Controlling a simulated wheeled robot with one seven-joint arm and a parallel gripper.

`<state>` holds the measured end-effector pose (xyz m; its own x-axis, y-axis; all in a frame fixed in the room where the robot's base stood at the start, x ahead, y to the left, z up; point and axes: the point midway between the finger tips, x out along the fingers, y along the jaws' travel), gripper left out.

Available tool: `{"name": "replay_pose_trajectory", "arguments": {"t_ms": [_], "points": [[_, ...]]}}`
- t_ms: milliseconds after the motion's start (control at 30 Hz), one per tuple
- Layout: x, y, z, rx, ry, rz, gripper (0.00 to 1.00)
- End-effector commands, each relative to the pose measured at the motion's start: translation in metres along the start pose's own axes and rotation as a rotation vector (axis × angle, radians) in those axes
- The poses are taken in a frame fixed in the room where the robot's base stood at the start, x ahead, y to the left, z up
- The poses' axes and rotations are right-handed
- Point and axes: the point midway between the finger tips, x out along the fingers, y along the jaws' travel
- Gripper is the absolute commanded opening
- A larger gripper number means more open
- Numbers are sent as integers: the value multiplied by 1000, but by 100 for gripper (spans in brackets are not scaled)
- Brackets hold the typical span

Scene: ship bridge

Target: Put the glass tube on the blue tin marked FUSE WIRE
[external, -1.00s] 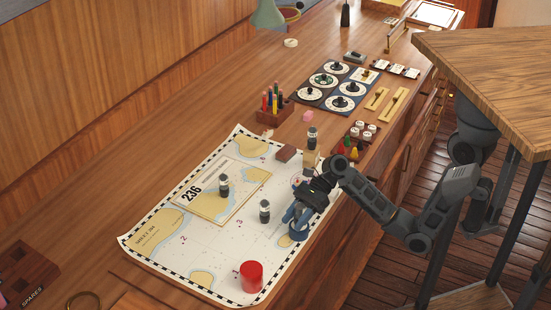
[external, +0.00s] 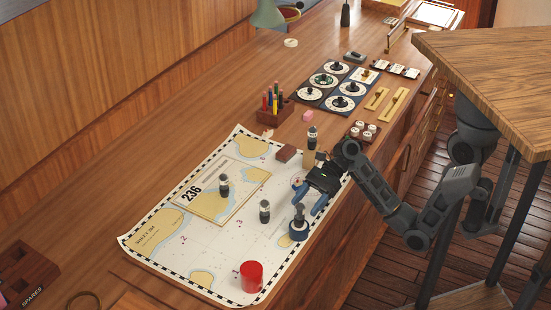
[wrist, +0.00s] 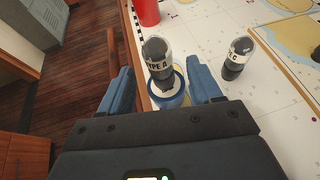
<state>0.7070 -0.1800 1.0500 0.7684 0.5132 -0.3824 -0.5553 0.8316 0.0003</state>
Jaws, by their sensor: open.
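A glass tube (wrist: 157,58) with a dark cap and a white band reading TYPE A stands upright on a round blue tin (wrist: 173,103) in the wrist view. In the external view the tube (external: 299,215) and the blue tin (external: 299,236) are at the chart's right edge. No FUSE WIRE marking is readable on the tin. My gripper (external: 309,197) is open and empty, just behind and above the tube. In the wrist view its blue fingers lie apart, left and right of the tube and tin.
Similar tubes stand on the chart (external: 264,211) (external: 223,186), and another (external: 312,138) stands near its far edge. A red cylinder (external: 251,277) is at the near end. A pencil block (external: 275,115) and a dark panel of dials (external: 335,88) lie farther back.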

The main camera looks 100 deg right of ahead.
Motion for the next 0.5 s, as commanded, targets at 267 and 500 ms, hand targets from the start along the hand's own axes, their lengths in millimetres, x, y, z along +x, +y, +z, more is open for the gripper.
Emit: {"name": "replay_pose_trajectory", "arguments": {"t_ms": [267,500], "points": [[-47,-1,0,-1,0,-2,64],[-59,0,0,-1,0,1,64]]}}
